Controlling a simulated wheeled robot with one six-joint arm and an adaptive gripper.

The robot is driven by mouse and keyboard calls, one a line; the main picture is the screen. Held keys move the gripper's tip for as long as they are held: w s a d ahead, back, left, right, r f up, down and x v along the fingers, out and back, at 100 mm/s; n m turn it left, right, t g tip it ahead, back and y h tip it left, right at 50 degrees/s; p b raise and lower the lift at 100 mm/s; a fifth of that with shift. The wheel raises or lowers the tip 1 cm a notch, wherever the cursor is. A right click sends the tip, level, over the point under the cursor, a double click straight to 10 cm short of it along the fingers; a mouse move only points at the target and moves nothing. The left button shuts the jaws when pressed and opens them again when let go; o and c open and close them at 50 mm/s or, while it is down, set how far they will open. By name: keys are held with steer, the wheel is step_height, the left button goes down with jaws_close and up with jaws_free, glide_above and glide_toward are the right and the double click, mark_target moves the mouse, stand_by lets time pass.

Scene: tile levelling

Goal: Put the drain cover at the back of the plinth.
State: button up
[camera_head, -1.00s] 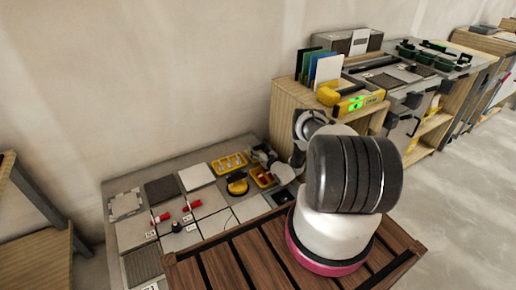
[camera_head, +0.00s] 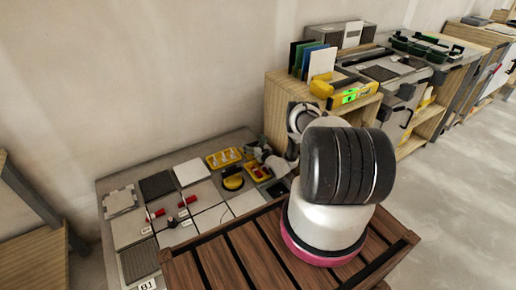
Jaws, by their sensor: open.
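A low grey plinth (camera_head: 108,228) against the wall bears several square tiles. No piece is plainly recognisable as the drain cover. A small dark square (camera_head: 277,188) lies near the plinth's right end, and a ribbed grey square (camera_head: 140,259) lies at its front left; either could be it. My gripper (camera_head: 262,157) is small and dark above the right part of the plinth, near a yellow tray (camera_head: 258,171). My arm partly covers it and the surface there. It appears open, with nothing visible held.
Another yellow tray (camera_head: 222,157) and a yellow-and-black round tool (camera_head: 232,182) stand near the back. Red-handled tools (camera_head: 187,201) lie mid-plinth. A wooden shelf (camera_head: 283,102) holding coloured sheets and a yellow level (camera_head: 350,95) stands to the right. Bare floor is at far right.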

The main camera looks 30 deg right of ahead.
steer(key=s, duration=1.2)
steer(key=shift+d+r, duration=0.2)
steer(key=shift+r, duration=0.05)
